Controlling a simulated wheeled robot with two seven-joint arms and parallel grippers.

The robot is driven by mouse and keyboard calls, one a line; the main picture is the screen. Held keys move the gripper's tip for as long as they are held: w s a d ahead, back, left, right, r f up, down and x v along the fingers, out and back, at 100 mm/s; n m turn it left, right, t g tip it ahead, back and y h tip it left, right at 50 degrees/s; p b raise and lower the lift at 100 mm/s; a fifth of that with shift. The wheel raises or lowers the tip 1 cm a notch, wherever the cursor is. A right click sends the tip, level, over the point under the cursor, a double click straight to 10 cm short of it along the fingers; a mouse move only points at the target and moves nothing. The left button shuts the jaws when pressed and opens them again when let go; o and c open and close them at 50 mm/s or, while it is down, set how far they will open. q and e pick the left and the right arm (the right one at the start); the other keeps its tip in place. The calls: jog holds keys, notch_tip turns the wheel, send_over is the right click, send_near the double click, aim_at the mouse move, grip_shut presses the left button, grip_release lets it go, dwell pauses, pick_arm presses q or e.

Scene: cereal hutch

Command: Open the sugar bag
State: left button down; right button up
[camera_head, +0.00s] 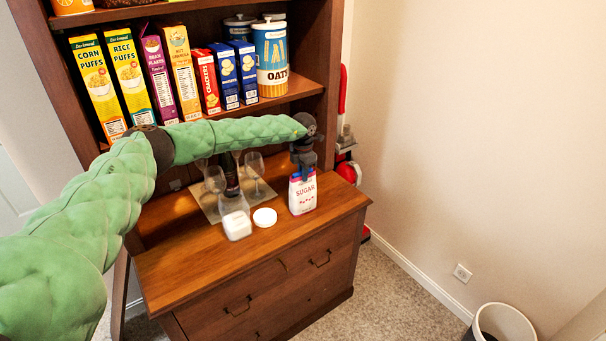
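The sugar bag (303,198), white with red print and lettering, stands upright near the right end of the hutch's wooden counter (170,280). My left arm reaches across from the left, and my dark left gripper (305,174) points down at the top of the bag. Its fingers overlap the bag's top edge in the picture, and they hide part of that edge. I cannot tell whether they are closed on it or only close to it. My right gripper is not in view.
Wine glasses (254,168) and a dark bottle stand behind on a tray. Cereal boxes (97,85) and an oats canister (271,60) fill the shelf above.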

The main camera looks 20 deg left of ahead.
pick_arm(q)
jog(key=shift+r, duration=0.15)
jog(key=shift+r+p, duration=0.65)
jog(key=shift+r, duration=1.8)
